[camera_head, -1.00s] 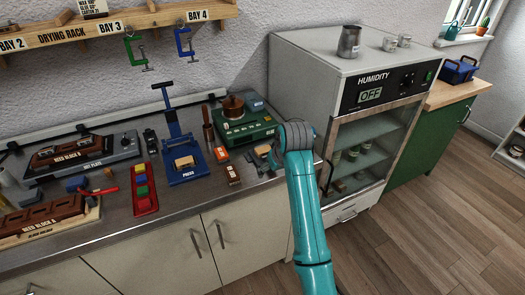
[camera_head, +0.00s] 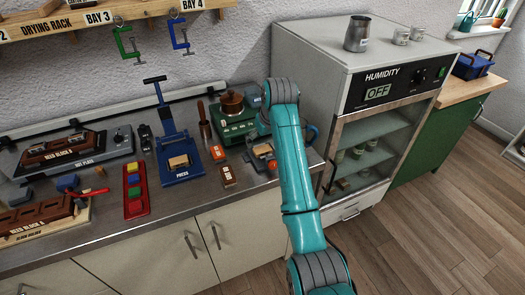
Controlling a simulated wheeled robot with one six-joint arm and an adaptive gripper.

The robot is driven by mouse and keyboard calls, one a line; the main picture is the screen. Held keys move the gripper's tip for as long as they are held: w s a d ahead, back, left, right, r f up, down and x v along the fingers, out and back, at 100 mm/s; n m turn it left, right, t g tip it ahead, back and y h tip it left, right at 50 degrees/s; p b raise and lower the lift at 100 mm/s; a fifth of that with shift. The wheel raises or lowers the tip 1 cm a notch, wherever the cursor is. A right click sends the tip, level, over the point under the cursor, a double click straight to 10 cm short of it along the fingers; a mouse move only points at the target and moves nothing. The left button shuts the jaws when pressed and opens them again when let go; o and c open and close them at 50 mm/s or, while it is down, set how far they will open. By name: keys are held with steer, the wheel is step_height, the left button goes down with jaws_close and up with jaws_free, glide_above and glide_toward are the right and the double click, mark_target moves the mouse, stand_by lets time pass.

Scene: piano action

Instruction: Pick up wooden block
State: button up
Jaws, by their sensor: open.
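A pale wooden block (camera_head: 179,161) sits on the blue press (camera_head: 182,173), which stands on the metal counter with its lever upright. My teal arm rises from the lower right to a grey elbow in front of the counter, to the right of the press. I cannot make out my gripper; the arm seems to hide it. Nothing of mine touches the block.
A green device (camera_head: 236,127) is behind, and the humidity cabinet (camera_head: 345,107) is at right. Clamps (camera_head: 128,45) hang above.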

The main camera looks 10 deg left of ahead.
mark_target(262, 148)
steer(key=shift+d+x, duration=0.2)
steer(key=shift+x, duration=2.35)
steer(key=c, duration=1)
